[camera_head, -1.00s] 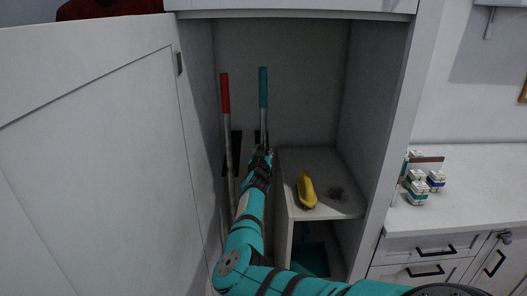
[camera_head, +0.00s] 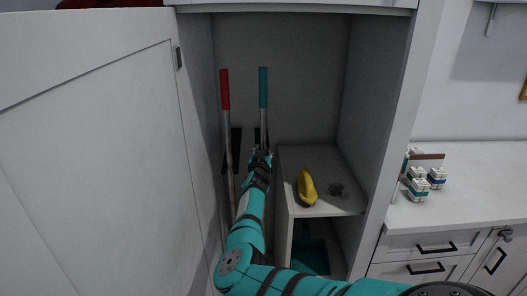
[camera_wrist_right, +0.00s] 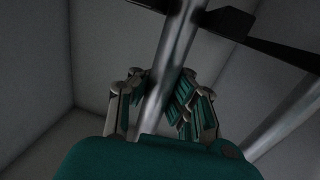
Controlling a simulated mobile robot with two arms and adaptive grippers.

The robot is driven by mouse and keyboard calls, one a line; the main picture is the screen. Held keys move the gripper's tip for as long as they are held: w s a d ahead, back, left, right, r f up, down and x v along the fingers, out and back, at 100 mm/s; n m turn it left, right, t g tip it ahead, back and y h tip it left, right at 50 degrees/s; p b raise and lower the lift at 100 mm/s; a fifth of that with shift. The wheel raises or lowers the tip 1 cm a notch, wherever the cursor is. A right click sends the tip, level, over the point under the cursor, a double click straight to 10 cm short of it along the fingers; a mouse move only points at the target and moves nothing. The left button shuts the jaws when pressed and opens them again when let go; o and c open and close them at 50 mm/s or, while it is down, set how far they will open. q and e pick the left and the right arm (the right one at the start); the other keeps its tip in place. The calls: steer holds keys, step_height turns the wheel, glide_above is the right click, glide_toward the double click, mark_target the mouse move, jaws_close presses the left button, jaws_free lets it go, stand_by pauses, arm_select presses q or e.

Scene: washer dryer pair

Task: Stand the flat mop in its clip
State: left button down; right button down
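A pole with a teal handle (camera_head: 263,88) stands upright inside the tall cabinet. A second pole with a red handle (camera_head: 225,90) stands to its left. Both lower ends are hidden, so I cannot see which one carries the flat mop head. Dark clips (camera_head: 236,140) are on the back wall behind the poles. My right gripper (camera_head: 261,156) is at the teal-handled pole, just below clip height. In the right wrist view the gripper (camera_wrist_right: 163,88) has its fingers close on both sides of the metal shaft (camera_wrist_right: 170,65), and a black clip (camera_wrist_right: 228,22) is just beyond. My left gripper is out of view.
The open cabinet door (camera_head: 95,150) fills the left. A teal item (camera_head: 310,256) is below. A counter (camera_head: 480,180) stands at right.

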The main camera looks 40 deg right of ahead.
steer(key=c, duration=1.4)
jaws_free()
steer(key=v, duration=0.7)
steer(key=shift+s+a, duration=0.15)
steer(key=shift+a, duration=0.1)
